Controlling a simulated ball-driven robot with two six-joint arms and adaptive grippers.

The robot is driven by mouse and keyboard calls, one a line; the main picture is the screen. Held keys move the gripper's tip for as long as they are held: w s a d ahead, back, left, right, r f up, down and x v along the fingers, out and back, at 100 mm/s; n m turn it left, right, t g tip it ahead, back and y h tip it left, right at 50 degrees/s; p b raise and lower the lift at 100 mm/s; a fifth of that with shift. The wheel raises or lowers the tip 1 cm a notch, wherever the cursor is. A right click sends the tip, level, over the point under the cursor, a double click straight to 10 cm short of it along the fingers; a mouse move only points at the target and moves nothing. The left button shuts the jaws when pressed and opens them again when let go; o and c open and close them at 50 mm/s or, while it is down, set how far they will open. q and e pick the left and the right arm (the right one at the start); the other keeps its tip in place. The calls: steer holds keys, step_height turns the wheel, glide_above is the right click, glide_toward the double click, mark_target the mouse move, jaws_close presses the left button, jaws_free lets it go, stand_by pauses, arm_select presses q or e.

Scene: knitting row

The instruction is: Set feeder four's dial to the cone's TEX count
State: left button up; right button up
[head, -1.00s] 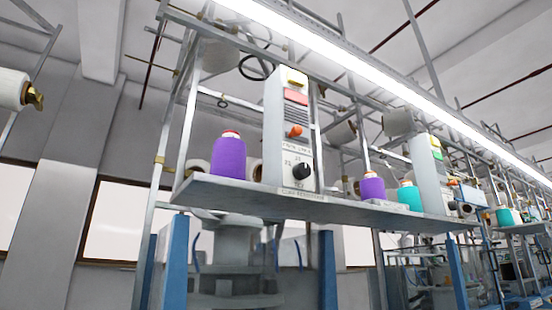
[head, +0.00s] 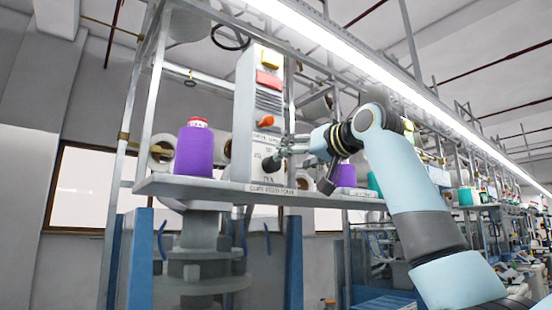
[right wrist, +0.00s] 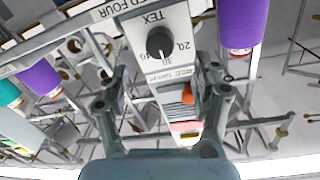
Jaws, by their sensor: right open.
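The feeder box (head: 256,110) stands upright on the shelf, with a black dial (head: 271,164) low on its pale front. In the right wrist view, upside down, the dial (right wrist: 159,42) sits by the word TEX and the numbers 20, 30 and 40. Its pointer appears near the 30 side, but is too small to be sure. A purple cone (head: 195,152) with a red top stands left of the box; its count is unreadable. My right gripper (head: 284,157) is at the dial's right; its open fingers (right wrist: 164,85) flank the box front, apart from the dial. My left gripper is out of view.
An orange lever (head: 265,121) juts from the box above the dial. The shelf edge (head: 225,186) lies just below. Another purple cone (head: 345,175) stands right, behind my right arm. Metal frame posts surround the box.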

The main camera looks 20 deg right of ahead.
mark_target(275, 165)
steer(key=p+x, duration=0.2)
steer(key=x, duration=0.4)
steer(key=shift+w+a+r, duration=0.1)
steer(key=shift+w+a, duration=0.05)
steer(key=shift+w, duration=0.05)
steer(key=shift+w+a+p, duration=0.15)
steer(key=shift+w+p, duration=0.25)
steer(key=shift+w, duration=0.3)
steer(key=c, duration=1.2)
